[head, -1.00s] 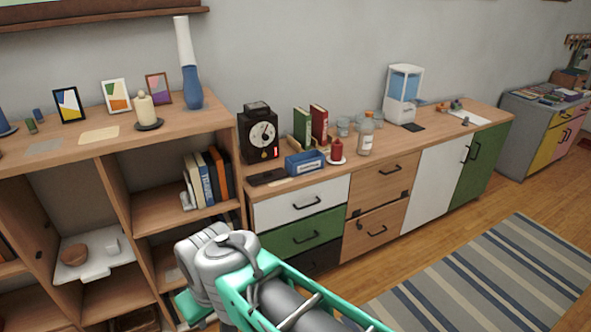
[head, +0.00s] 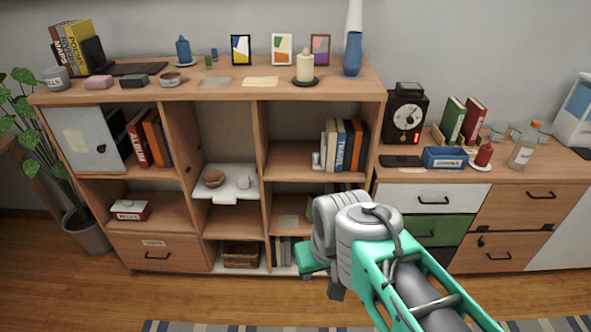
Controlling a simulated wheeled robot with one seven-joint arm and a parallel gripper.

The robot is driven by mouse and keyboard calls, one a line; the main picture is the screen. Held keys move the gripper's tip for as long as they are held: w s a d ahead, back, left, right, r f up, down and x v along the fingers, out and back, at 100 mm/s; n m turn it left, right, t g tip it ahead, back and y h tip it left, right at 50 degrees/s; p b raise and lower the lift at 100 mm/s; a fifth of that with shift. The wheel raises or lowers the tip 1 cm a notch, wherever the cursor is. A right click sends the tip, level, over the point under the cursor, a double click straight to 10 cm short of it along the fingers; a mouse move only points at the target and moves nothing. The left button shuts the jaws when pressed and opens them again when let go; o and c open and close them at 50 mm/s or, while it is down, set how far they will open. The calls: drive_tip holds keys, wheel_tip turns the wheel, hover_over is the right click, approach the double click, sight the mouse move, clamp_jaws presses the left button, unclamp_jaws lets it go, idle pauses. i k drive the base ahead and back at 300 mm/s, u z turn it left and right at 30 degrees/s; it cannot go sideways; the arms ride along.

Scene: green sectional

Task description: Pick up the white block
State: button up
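A small white block (head: 244,183) sits on a white pull-out tray (head: 222,194) in the middle column of the wooden shelf unit. A brown bowl (head: 214,178) stands to its left on the same tray. My arm, grey and green, rises from the lower right in front of the shelf unit, to the right of the tray and apart from it.
The shelf unit (head: 225,93) carries picture frames, a candle (head: 305,66) and a blue vase (head: 353,55) on top. Books (head: 345,145) stand in the compartment right of the tray. A drawer cabinet (head: 430,194) stands to the right. Wooden floor (head: 90,290) lies open in front.

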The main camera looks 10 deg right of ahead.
sight(245, 180)
drive_tip(key=u, duration=0.35)
drive_tip(key=i, duration=1.4)
drive_tip(key=u, duration=1.85)
